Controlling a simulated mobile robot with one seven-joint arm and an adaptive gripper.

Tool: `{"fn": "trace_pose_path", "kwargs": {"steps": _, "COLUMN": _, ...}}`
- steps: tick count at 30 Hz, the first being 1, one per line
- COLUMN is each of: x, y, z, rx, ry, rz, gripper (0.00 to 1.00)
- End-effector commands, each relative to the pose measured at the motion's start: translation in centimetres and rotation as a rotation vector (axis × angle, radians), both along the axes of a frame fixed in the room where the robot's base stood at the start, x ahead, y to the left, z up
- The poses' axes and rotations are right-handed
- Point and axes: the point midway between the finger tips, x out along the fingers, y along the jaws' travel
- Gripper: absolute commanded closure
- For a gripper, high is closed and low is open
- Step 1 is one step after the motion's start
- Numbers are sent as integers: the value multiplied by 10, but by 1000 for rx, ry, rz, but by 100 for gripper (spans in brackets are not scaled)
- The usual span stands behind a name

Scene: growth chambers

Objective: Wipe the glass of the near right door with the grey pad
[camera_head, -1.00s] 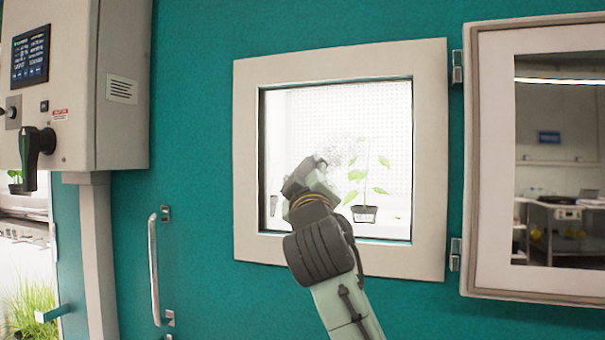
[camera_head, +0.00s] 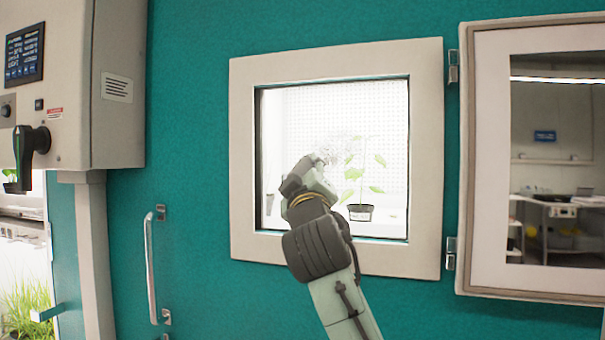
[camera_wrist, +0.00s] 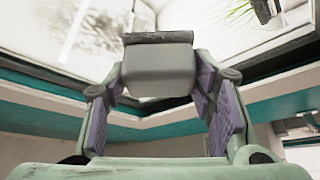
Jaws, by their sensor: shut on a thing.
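The near right door is a teal door with a pale-framed window, and its glass (camera_head: 285,115) fills the middle of the head view. A grey speckled smudge (camera_head: 342,148) shows on the glass just above and right of my gripper (camera_head: 312,172). In the wrist view my gripper (camera_wrist: 160,88) is shut on the grey pad (camera_wrist: 158,70), a block with a darker strip along its far edge. The smudge also shows at the upper left of the wrist view (camera_wrist: 120,22). My arm hides the pad in the head view, and I cannot tell whether it touches the glass.
A potted plant (camera_head: 360,212) stands behind the glass. A long vertical handle (camera_head: 151,265) is on the teal panel at left. A control box (camera_head: 115,60) with a screen juts out at upper left. Another framed dark window (camera_head: 480,180) stands at right beside hinges.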

Motion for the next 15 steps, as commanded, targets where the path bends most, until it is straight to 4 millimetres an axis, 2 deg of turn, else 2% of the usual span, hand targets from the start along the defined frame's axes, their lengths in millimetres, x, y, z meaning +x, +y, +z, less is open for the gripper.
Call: {"fn": "trace_pose_path", "kwargs": {"steps": 15, "x": 10, "y": -3, "z": 0, "rx": 1, "ry": 0, "rz": 0, "gripper": 72}}
